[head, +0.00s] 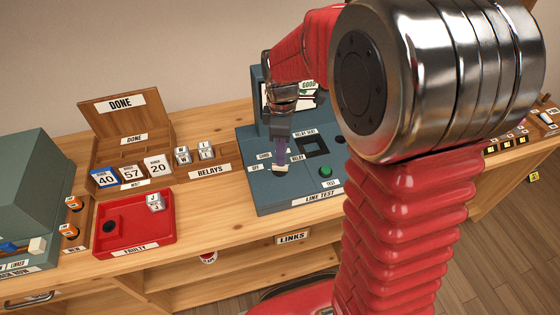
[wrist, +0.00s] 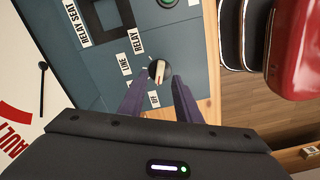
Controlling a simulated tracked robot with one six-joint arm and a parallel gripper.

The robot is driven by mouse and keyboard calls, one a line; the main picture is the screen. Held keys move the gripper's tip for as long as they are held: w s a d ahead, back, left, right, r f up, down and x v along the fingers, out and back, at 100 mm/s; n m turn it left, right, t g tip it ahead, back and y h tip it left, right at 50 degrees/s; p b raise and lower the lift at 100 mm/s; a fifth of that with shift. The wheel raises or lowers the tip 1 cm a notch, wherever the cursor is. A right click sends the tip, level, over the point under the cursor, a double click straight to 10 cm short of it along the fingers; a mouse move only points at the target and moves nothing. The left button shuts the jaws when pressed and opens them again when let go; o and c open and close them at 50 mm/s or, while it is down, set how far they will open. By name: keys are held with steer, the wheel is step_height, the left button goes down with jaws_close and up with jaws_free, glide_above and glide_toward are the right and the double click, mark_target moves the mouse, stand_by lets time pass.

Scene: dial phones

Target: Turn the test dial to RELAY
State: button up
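The test dial (wrist: 159,71) is a small black knob with a pale bar across it. It sits on the blue-grey line test panel (head: 262,190), beside the labels RELAY (wrist: 136,41), LINE (wrist: 125,65) and OFF (wrist: 154,99). The bar lies roughly along the line to OFF, with a reddish mark towards that end; I cannot tell its exact setting. My gripper (wrist: 160,78) points down at the dial, its two dark purple fingers apart, one on each side of the knob. I see no clear contact. In the head view my gripper (head: 281,160) hides part of the dial.
A green TEST button (head: 325,171) and a dark relay seat (head: 314,146) are on the same panel. A red FAULTY tray (head: 130,247) and a wooden DONE box (head: 128,104) stand to the left. My red arm hides the panel's right side.

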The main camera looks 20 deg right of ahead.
mark_target(280, 168)
steer(key=shift+f, duration=2.4)
steer(key=shift+c, duration=0.3)
jaws_close()
steer(key=shift+a, duration=0.2)
steer(key=shift+d, duration=0.15)
